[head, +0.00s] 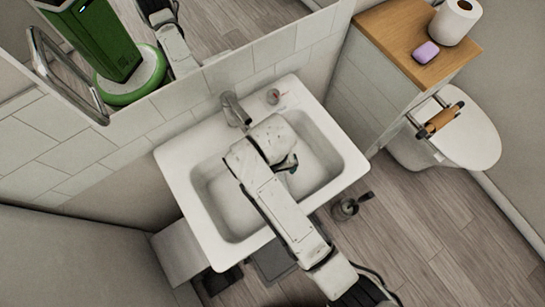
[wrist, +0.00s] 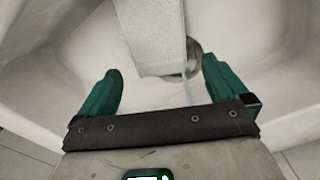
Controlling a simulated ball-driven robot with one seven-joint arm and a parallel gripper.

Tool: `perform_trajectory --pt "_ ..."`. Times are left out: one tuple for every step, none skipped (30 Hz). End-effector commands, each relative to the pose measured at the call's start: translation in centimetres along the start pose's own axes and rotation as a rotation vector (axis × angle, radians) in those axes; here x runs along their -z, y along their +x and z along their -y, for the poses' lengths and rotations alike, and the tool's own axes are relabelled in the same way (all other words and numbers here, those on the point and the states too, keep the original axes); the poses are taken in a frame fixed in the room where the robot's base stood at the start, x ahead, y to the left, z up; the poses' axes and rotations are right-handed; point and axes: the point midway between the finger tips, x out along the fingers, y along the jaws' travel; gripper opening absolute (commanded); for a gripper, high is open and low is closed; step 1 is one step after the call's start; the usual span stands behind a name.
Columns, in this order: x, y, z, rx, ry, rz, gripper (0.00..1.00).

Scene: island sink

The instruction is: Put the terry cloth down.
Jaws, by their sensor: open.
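In the head view my gripper (head: 288,163) is over the basin of the white sink (head: 235,215), mostly covered by my arm. I cannot make out the cloth in the head view.
The tap (head: 235,110) stands at the sink's back edge, close to my arm. A round metal drain (wrist: 195,47) is in the basin. To the right are a wooden-topped cabinet (head: 400,28) with soap (head: 426,52) and a paper roll (head: 455,20), and a toilet (head: 465,135).

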Motion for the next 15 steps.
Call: perform_trajectory --pt "0.1 -1.1 0.0 0.002 0.000 -0.004 1.00" --pt "0.1 -1.8 0.1 0.002 0.000 -0.005 1.00" --pt "0.1 -2.5 0.0 0.002 0.000 -0.004 1.00" --pt "0.1 -3.1 0.0 0.002 0.000 -0.004 1.00" --pt "0.1 -3.6 0.0 0.001 0.000 -0.003 1.00" --pt "0.1 -4.2 0.0 0.001 0.000 -0.003 1.00" --pt "0.1 -4.6 0.0 0.001 0.001 -0.002 1.00" --pt "0.1 -5.0 0.0 0.001 0.001 -0.002 1.00" --pt "0.1 -5.5 0.0 0.001 0.001 -0.002 1.00" --pt "0.1 -5.7 0.0 0.001 0.001 -0.002 1.00" --pt "0.1 -6.0 0.0 0.000 0.001 -0.001 1.00" --pt "0.0 -6.2 0.0 0.000 0.001 0.000 1.00" --pt "0.0 -6.4 0.0 0.000 0.001 0.000 1.00" --pt "0.0 -6.5 0.0 0.000 0.001 -0.001 1.00" --pt "0.0 -6.6 0.0 0.000 0.001 -0.001 1.00"
